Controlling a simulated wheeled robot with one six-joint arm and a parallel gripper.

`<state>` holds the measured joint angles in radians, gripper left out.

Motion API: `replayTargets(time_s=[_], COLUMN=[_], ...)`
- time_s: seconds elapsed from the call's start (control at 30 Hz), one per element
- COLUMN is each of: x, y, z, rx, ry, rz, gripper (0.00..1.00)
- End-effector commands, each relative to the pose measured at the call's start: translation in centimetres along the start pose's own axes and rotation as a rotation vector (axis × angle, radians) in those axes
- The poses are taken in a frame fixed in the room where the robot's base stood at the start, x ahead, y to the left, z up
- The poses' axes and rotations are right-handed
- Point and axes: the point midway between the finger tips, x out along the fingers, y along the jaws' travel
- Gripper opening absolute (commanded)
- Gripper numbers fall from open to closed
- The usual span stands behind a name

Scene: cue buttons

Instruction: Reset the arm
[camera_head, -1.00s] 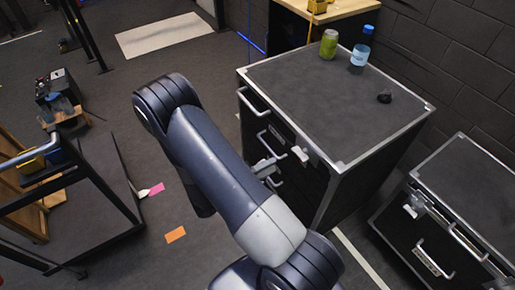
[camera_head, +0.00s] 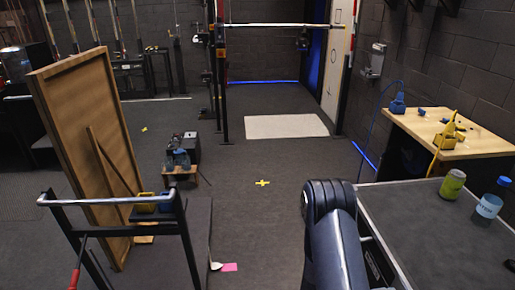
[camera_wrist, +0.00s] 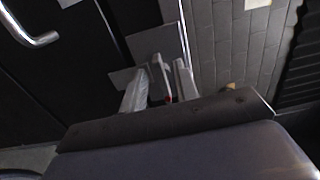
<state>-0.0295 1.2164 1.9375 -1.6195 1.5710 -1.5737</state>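My arm (camera_head: 335,232) shows in the head view at the lower middle, beside the left side of the dark case with the can on it. Its gripper end is hidden there. In the wrist view the dark body of my gripper fills the bottom. Pale grey finger-like parts (camera_wrist: 160,80) stick up beyond it in front of a dark panel with a metal plate. The view is dim, and I cannot tell whether the fingers are apart or closed. Nothing is clearly held.
A green can (camera_head: 452,185) and a blue-capped bottle (camera_head: 490,202) stand on the case top (camera_head: 405,208). A wooden-topped table (camera_head: 455,135) is behind it. A metal-railed cart (camera_head: 110,200) stands left. The floor around the yellow cross (camera_head: 262,183) is clear.

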Motion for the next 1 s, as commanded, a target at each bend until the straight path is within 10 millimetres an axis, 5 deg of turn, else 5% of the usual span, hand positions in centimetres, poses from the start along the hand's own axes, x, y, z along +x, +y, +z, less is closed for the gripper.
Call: replayTargets(time_s=[0.23, 0.67, 1.0], x=[1.9, 2.2, -0.4], y=[0.0, 0.0, 0.1], z=[-0.1, 0.0, 0.1], rx=[0.000, 0.001, 0.000], ry=[0.002, -0.001, -0.005], rz=[0.000, 0.000, 0.000], gripper=[0.29, 0.29, 0.29])
